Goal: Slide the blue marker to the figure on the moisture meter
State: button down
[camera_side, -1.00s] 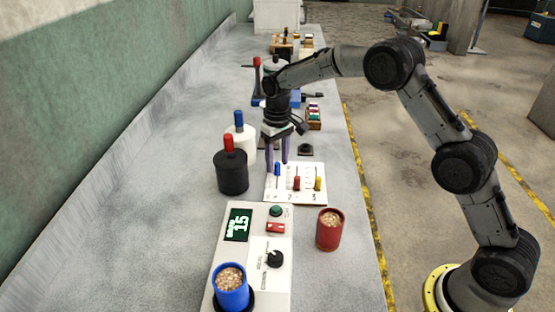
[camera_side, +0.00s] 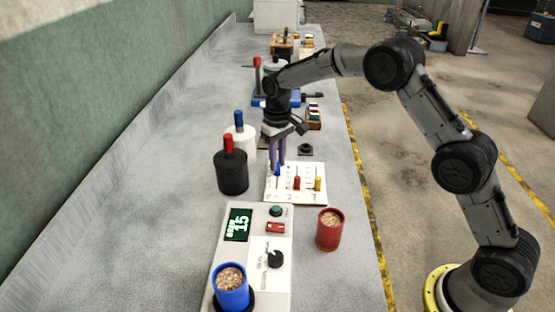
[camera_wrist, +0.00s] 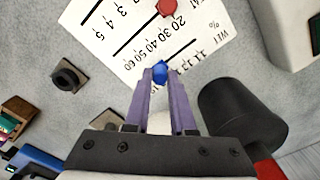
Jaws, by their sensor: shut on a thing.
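The blue marker (camera_wrist: 160,72) is between my gripper's purple fingertips (camera_wrist: 160,80) in the wrist view, over the slot of the column labelled WET %. My gripper (camera_side: 277,165) is shut on it. In the side view the blue marker (camera_side: 278,169) is at the left column of the white board (camera_side: 310,196). Red (camera_side: 297,183) and yellow (camera_side: 318,184) markers stand in the other columns. The moisture meter (camera_side: 275,225) is in front of the board. Its dark green display (camera_side: 237,225) reads 15. A blue cup of grain (camera_side: 232,288) stands on the meter.
A red cup of grain (camera_side: 329,230) stands right of the meter. A black bottle with a red top (camera_side: 232,172) and a white bottle with a blue top (camera_side: 240,135) stand left of the board. A small dark object (camera_side: 305,150) lies behind the board.

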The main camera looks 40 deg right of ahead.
aim_at(278, 175)
dwell(0.9)
jog(key=shift+s+a+r, duration=0.1)
jog(key=shift+s+a, duration=0.25)
jog(key=shift+a, duration=0.05)
jog(key=c, duration=0.8)
grip_release()
jog(key=shift+o, duration=0.2)
notch_tip(278, 175, up, 14)
